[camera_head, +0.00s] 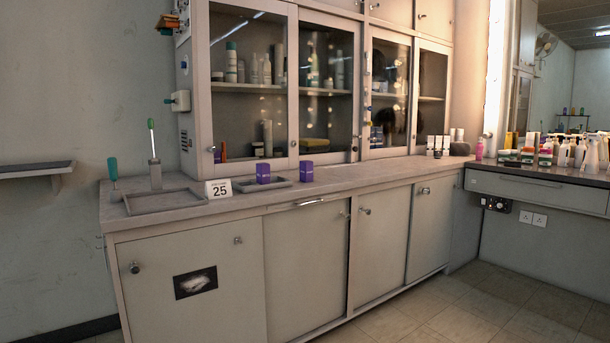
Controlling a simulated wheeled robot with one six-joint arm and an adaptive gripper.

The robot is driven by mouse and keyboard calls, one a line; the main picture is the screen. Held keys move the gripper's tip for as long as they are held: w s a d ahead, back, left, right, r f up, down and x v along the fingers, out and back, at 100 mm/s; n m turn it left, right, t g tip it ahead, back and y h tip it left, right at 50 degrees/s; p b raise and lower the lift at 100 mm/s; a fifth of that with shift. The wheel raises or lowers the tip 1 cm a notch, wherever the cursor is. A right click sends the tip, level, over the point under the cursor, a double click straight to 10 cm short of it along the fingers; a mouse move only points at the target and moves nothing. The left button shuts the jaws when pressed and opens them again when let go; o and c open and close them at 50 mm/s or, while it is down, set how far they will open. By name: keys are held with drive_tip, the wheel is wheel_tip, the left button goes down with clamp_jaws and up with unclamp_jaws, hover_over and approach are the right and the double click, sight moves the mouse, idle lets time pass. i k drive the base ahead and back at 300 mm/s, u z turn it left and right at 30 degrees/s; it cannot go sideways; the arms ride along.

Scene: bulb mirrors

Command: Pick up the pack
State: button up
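Two small purple packs show on the grey counter in the head view. The left purple pack (263,174) stands upright at the small dark tray (279,187); I cannot tell whether it is inside the tray or behind its rim. The right purple pack (306,172) stands upright just right of that tray, apart from the left one. Both look alike, and I cannot tell which one the task means. My gripper is not in view.
A "25" card (218,189), a larger shallow tray (165,200) and green-handled tools stand left. Glass-fronted cabinets (252,80) rise behind. Several bottles (563,152) crowd the right-hand desk. The tiled floor (480,310) in front is clear.

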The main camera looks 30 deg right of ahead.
sight(306, 166)
drive_tip(key=u, duration=0.2)
drive_tip(key=i, duration=0.85)
drive_tip(key=z, duration=0.7)
drive_tip(key=i, duration=0.9)
drive_tip(key=z, duration=0.95)
drive_tip(key=k, duration=0.25)
drive_tip(key=u, duration=1.05)
drive_tip(key=k, duration=0.1)
drive_tip(key=z, duration=1.9)
drive_tip(key=i, duration=0.55)
drive_tip(key=u, duration=0.25)
